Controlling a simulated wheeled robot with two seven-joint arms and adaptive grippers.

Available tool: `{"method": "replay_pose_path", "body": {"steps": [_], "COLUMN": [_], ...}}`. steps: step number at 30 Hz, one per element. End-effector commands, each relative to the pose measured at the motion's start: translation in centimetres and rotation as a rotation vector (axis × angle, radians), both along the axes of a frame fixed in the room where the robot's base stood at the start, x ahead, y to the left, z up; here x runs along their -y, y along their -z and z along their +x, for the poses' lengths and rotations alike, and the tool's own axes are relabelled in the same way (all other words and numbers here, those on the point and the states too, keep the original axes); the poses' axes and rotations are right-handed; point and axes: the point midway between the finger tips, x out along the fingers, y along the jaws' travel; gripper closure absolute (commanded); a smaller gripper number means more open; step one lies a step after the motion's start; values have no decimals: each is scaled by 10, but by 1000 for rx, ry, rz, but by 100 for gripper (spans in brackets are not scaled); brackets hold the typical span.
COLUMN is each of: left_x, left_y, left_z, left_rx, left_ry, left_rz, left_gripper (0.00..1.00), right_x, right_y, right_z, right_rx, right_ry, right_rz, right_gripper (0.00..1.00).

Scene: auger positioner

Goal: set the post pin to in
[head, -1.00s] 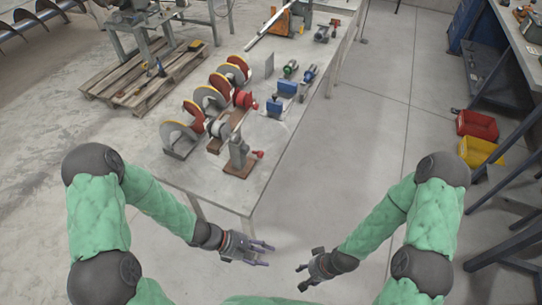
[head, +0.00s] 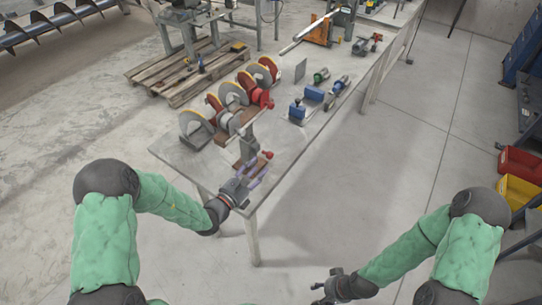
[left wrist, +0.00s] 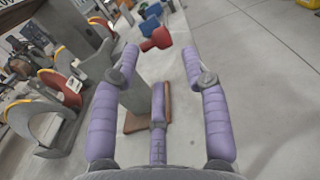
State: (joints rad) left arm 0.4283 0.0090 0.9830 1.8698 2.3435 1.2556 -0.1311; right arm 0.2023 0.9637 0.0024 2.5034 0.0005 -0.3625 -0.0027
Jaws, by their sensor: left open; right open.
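The post is a grey upright column (head: 247,146) on a brown base near the table's front corner; it also shows in the left wrist view (left wrist: 134,96). How far in the pin sits I cannot tell. My left gripper (head: 254,180) is open and empty at the front of the post. My right gripper (head: 324,289) is open and empty, low over the floor.
The table (head: 290,160) also holds a row of auger discs (head: 234,95) behind the post, blue blocks (head: 312,94) and a green-ended cylinder (head: 321,76). Red (head: 519,163) and yellow (head: 519,191) bins stand at right. The floor right of the table is clear.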

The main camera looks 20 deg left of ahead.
Motion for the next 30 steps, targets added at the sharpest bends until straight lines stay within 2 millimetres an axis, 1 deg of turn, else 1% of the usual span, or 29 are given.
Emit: {"method": "replay_pose_path", "body": {"steps": [1,6,9,13,19,27,29,30], "left_x": [5,15,21,26,29,29,29,29], "left_y": [2,2,2,2,1,0,0,0], "left_z": [9,38,52,67,77,78,78,78], "left_rx": [4,2,1,0,-1,-1,-1,-1], "left_ry": [4,5,5,4,3,3,3,3], "left_rz": [1,0,1,0,-1,-1,-1,-1], "left_gripper": [54,54,54,54,54,54,71,83], "right_x": [0,0,0,0,0,0,0,0], "right_y": [5,15,20,24,27,26,26,26], "right_z": [0,0,0,0,0,0,0,0], "right_rx": [0,0,0,0,0,0,0,0], "right_ry": [0,0,0,0,0,0,0,0], "right_rz": [0,0,0,0,0,0,0,0], "right_gripper": [49,49,49,49,49,49,49,49]}}
